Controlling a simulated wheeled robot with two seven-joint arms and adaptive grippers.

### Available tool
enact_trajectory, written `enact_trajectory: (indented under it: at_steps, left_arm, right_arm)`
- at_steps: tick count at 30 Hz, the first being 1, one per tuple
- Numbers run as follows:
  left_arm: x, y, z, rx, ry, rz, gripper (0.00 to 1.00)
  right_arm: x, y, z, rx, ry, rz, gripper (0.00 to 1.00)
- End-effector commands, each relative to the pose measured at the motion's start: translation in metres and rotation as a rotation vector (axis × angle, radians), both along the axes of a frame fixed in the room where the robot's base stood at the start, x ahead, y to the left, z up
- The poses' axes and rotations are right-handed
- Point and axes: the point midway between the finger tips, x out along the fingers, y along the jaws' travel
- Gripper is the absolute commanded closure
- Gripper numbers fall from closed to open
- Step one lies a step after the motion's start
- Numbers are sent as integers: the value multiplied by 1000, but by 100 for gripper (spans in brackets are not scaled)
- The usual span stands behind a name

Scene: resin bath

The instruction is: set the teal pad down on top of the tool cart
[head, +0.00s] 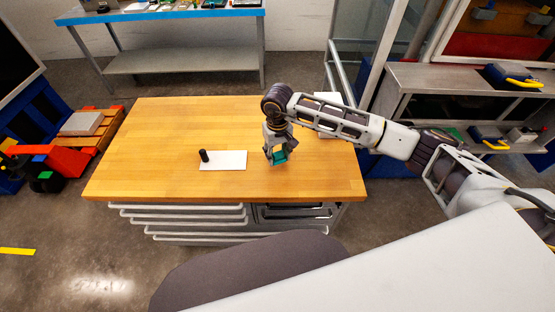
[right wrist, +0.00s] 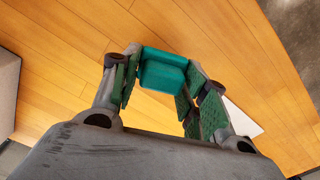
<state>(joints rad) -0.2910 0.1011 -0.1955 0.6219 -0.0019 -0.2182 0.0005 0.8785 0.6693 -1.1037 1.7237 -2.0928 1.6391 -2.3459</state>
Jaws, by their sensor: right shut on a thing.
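The teal pad (head: 280,156) is in my right gripper (head: 277,154), over the right half of the tool cart's wooden top (head: 140,150). In the right wrist view the teal pad (right wrist: 163,72) sits between the green-lined fingers of my right gripper (right wrist: 160,85), which are shut on it. Wooden planks of the cart top (right wrist: 60,50) lie beneath. I cannot tell whether the pad touches the wood. My left gripper is not in view.
A white plate (head: 232,160) with a black cylinder (head: 204,156) lies left of my right gripper. A pale object (head: 330,99) is partly hidden behind my right arm. The cart top's left part and front right are clear. A blue-edged bench (head: 165,14) stands behind.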

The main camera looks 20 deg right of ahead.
Motion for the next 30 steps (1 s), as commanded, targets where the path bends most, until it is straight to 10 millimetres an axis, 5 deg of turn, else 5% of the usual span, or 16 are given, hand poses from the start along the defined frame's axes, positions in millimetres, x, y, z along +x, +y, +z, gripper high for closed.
enact_trajectory:
  at_steps: [10, 28, 29, 30]
  left_arm:
    - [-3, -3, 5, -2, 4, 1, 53]
    - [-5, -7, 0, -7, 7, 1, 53]
    - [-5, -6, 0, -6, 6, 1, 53]
    - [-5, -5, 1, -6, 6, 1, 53]
  right_arm:
    - [-1, 0, -32, 0, 1, 1, 78]
    - [0, 0, -38, -1, 0, 1, 78]
    - [0, 0, -37, -1, 1, 1, 53]
    - [0, 0, -37, -1, 1, 1, 48]
